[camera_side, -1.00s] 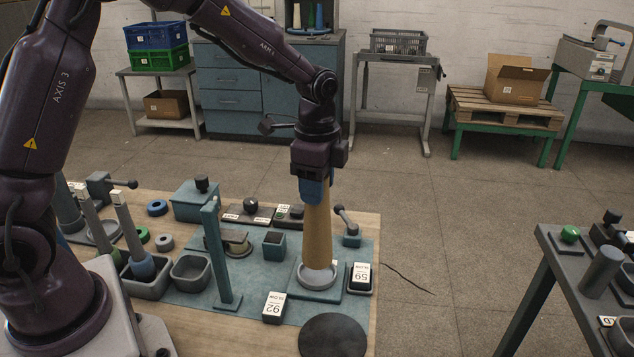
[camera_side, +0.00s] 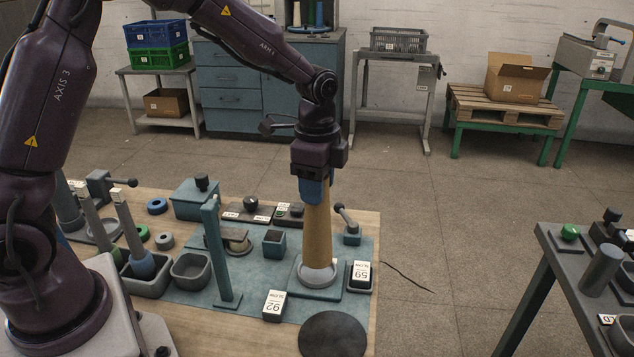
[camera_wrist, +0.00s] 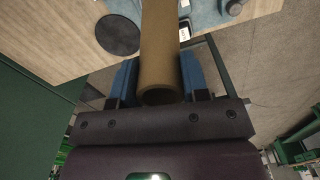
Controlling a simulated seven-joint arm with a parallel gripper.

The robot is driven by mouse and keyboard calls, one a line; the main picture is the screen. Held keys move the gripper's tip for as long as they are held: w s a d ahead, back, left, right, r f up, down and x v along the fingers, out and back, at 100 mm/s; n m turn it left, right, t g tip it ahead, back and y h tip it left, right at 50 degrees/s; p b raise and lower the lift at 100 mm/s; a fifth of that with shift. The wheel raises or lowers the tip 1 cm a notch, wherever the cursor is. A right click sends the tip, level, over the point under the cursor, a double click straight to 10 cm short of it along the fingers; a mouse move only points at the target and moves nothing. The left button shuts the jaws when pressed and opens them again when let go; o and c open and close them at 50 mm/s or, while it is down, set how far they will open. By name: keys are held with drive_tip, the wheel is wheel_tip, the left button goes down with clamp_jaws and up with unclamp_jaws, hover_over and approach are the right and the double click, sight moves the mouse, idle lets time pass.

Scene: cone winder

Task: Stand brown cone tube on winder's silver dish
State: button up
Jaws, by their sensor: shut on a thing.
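The brown cone tube (camera_side: 318,232) stands upright with its wide end down at the silver dish (camera_side: 318,277) of the winder. My gripper (camera_side: 312,192) is shut on the tube's narrow top end, its blue fingers on either side. In the wrist view the tube (camera_wrist: 159,50) runs away between the fingers of my gripper (camera_wrist: 160,84), with its open top end facing the camera. The tube hides the middle of the dish, and I cannot tell exactly how its base meets the dish.
A blue-grey post (camera_side: 220,258) stands left of the dish. Label blocks (camera_side: 274,305) and (camera_side: 360,275) sit close to it. A black round pad (camera_side: 333,336) lies in front. A lever (camera_side: 347,225) stands behind. Open floor lies to the right of the bench.

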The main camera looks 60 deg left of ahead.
drive_tip(key=shift+f, duration=1.45)
drive_tip(key=shift+f, duration=0.35)
idle(0.4)
drive_tip(key=o, duration=0.9)
drive_tip(key=shift+o, duration=0.2)
drive_tip(key=shift+r, duration=0.1)
wheel_tip(320, 180, up, 13)
drive_tip(key=shift+f, duration=0.1)
